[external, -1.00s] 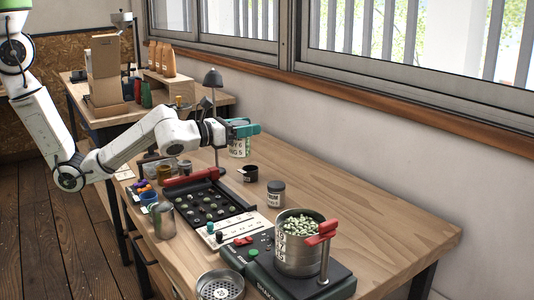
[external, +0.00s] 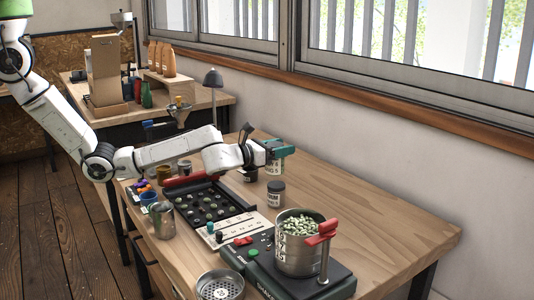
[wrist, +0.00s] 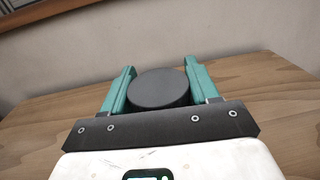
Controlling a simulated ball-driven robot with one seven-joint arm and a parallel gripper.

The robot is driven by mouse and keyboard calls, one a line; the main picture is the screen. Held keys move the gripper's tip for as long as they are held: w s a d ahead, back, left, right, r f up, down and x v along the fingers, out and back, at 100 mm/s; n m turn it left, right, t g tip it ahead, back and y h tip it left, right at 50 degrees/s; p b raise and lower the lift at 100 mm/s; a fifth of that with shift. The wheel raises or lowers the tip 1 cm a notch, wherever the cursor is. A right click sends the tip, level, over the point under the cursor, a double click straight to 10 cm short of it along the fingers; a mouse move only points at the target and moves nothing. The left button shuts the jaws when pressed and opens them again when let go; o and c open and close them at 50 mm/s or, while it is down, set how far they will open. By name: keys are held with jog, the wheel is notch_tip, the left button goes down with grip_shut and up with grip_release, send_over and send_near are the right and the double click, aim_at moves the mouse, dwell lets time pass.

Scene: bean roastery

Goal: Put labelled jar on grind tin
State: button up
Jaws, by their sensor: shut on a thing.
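My gripper (external: 277,150) has teal fingers and is shut on a pale jar with printed text (external: 275,169), taken to be the labelled jar, upright below the fingers. In the wrist view, the jar's round dark lid (wrist: 158,88) sits between both fingers of my gripper (wrist: 160,72). The jar appears raised above the table. A small black tin (external: 250,175), perhaps the grind tin, stands to its left, partly hidden by my gripper. A grey jar with a dark lid and a label (external: 275,195) stands just below the held jar in the picture. I cannot read which is the grind tin.
A sample tray (external: 208,208) and metal pitcher (external: 163,222) lie to the left. The table's right side (external: 390,230) is clear.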

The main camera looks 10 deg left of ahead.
aim_at(282, 159)
jog(key=shift+w+d+f, duration=0.1)
jog(key=shift+d+f, duration=0.05)
jog(key=shift+f, duration=0.1)
jog(key=shift+w+d+f+b, duration=0.15)
jog(key=shift+f+b, duration=0.5)
jog(key=shift+f, duration=1)
jog(key=shift+f, duration=0.15)
jog(key=o, duration=1.2)
